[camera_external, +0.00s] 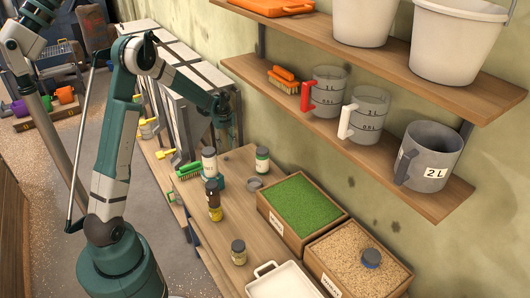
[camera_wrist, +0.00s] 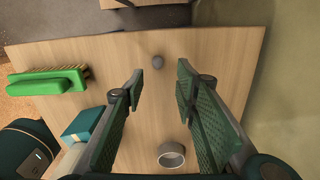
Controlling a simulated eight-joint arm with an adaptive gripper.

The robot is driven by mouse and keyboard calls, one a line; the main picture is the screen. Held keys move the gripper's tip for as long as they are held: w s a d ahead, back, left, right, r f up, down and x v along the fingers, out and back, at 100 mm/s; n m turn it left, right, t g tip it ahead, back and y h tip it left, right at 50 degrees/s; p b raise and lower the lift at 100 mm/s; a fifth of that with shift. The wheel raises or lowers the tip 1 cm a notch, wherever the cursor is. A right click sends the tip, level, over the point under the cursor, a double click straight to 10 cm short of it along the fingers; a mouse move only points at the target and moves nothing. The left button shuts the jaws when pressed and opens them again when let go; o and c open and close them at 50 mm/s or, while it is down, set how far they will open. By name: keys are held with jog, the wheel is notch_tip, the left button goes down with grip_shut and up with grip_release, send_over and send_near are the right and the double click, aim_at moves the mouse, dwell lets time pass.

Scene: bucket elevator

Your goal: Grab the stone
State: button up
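A small grey round stone (camera_wrist: 158,62) lies on the wooden table (camera_wrist: 215,48) near its far edge in the wrist view. My gripper (camera_wrist: 160,82) is open and empty, with its green-padded fingers apart. The stone appears in line with the gap between the fingertips, a little beyond them, and nothing touches it. In the external view my gripper (camera_external: 222,113) hangs over the far end of the table, pointing down. I cannot make out the stone in that view.
A green brush (camera_wrist: 48,82) and a teal box (camera_wrist: 85,124) lie left of the stone. Several jars (camera_external: 209,160) and trays of green (camera_external: 262,205) and tan grain (camera_external: 315,262) stand nearby. Wall shelves (camera_external: 330,128) hold jugs.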

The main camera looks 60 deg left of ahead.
aim_at(226, 157)
dwell(0.3)
jog(key=shift+f, duration=1.3)
jog(key=shift+s+f+b, duration=0.2)
jog(key=shift+f+b, duration=0.2)
jog(key=shift+f, duration=2.2)
jog(key=c, duration=0.8)
